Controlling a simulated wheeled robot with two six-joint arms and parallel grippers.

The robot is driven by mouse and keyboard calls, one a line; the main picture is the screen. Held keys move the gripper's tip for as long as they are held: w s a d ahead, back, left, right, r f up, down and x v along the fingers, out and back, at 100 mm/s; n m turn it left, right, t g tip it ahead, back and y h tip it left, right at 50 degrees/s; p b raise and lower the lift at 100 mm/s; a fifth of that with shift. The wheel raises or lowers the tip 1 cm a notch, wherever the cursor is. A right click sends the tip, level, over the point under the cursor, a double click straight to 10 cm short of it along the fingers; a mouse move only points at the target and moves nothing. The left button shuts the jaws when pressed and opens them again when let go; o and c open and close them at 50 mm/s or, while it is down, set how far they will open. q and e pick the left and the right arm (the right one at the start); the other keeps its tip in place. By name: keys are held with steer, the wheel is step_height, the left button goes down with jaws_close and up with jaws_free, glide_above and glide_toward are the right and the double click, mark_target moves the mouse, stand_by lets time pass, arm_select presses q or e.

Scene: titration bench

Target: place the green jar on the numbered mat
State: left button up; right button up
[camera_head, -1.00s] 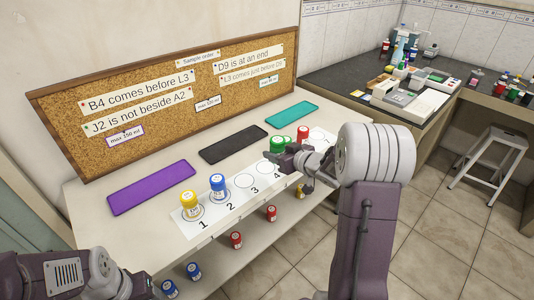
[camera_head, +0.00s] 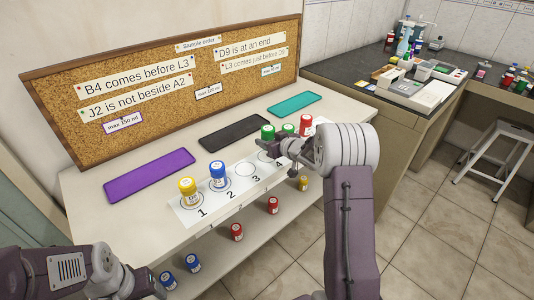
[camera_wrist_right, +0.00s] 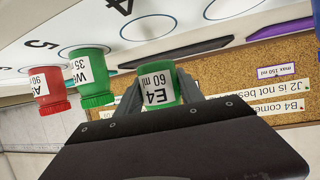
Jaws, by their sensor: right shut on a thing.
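A green jar (camera_head: 267,132) labelled E4, 60 ml, is held in my right gripper (camera_head: 278,150). In the right wrist view the same green jar (camera_wrist_right: 160,88) sits between the shut fingers, near the empty circle by number 4. The numbered mat (camera_head: 237,184) lies along the table's front edge. A yellow jar (camera_head: 188,191) stands on 1 and a blue jar (camera_head: 217,173) on 2. Circle 3 is empty. A second green jar (camera_wrist_right: 91,75) and a red jar (camera_wrist_right: 47,92) stand on the mat beyond 4. My left gripper (camera_head: 150,285) is at the lower left, its fingers unclear.
Purple (camera_head: 150,175), black (camera_head: 234,133) and teal (camera_head: 294,110) mats lie behind, below a cork board (camera_head: 160,85) with notes. A lower shelf holds several jars, including a red one (camera_head: 236,232). A dark bench (camera_head: 365,72) stands at the right.

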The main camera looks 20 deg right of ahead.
step_height(320, 180, down, 4)
steer(key=shift+w+a+f+b, duration=0.1)
steer(key=shift+f+b, duration=0.05)
steer(key=shift+b, duration=0.85)
steer(key=o, duration=1.4)
steer(key=shift+f, duration=0.1)
